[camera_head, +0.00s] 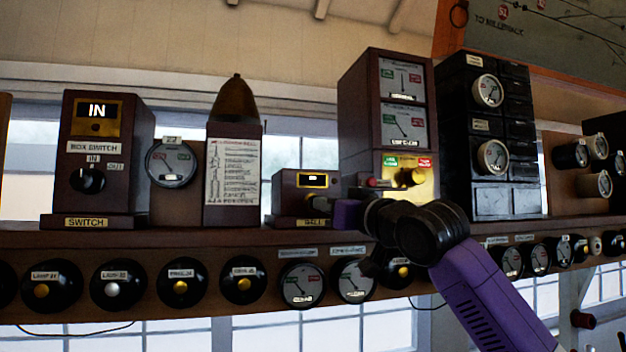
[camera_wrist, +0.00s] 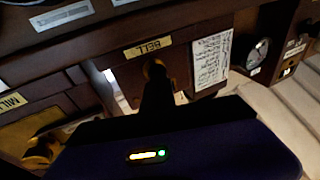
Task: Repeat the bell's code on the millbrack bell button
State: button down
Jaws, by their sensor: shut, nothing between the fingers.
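The small wooden bell box (camera_head: 298,190) stands on the shelf with a lit window and a BELL label. In the wrist view, which is upside down, its BELL label (camera_wrist: 148,47) sits beside a round brass button (camera_wrist: 152,66). My gripper (camera_wrist: 157,72) is shut and empty, its dark fingertips in front of the button and overlapping it. I cannot tell whether they touch it. In the head view my purple hand is at the box's right side and its fingertips are hard to make out. The domed bell (camera_head: 236,98) tops a wooden case with a printed code card (camera_head: 232,171).
Right of the bell box stands a tall instrument (camera_head: 365,110) with dials and a brass knob (camera_head: 410,177), close to my arm. A switch box (camera_head: 105,150) reading IN stands at the left. Round dials and plungers line the shelf front (camera_head: 190,240).

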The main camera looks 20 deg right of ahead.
jog(key=shift+s, duration=0.45)
dwell(0.4)
jog(key=s+b, duration=0.2)
jog(key=s, duration=0.3)
dwell(0.4)
